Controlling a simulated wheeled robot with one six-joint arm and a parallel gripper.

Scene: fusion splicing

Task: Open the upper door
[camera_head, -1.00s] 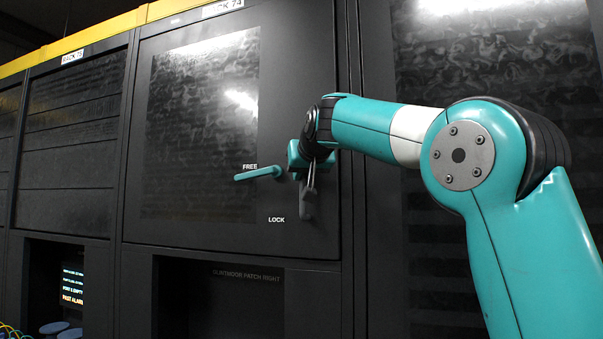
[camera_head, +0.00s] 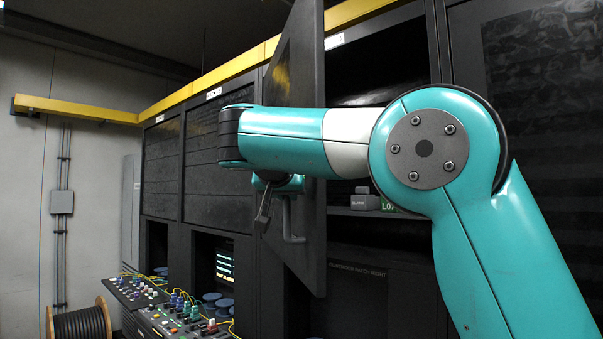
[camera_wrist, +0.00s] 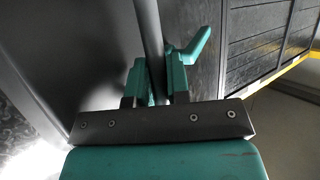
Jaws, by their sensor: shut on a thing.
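The upper door (camera_head: 308,60) of the rack is swung wide open and stands out from the cabinet, seen nearly edge-on in the head view. My gripper (camera_head: 280,185) is at the door's front face, partly hidden behind my arm. In the wrist view my gripper (camera_wrist: 156,78) is shut on the grey pull handle (camera_wrist: 151,35), a bar running between its teal jaws. The handle's lower end (camera_head: 292,238) shows below my gripper in the head view. A teal latch lever (camera_wrist: 196,44) sits just right of the jaws in the wrist view.
Behind the door, the open bay holds a shelf with a grey box (camera_head: 364,201) and a green label. A lower bay shows a lit screen (camera_head: 225,262). Consoles with coloured plugs (camera_head: 185,318) and a cable reel (camera_head: 80,322) stand lower left.

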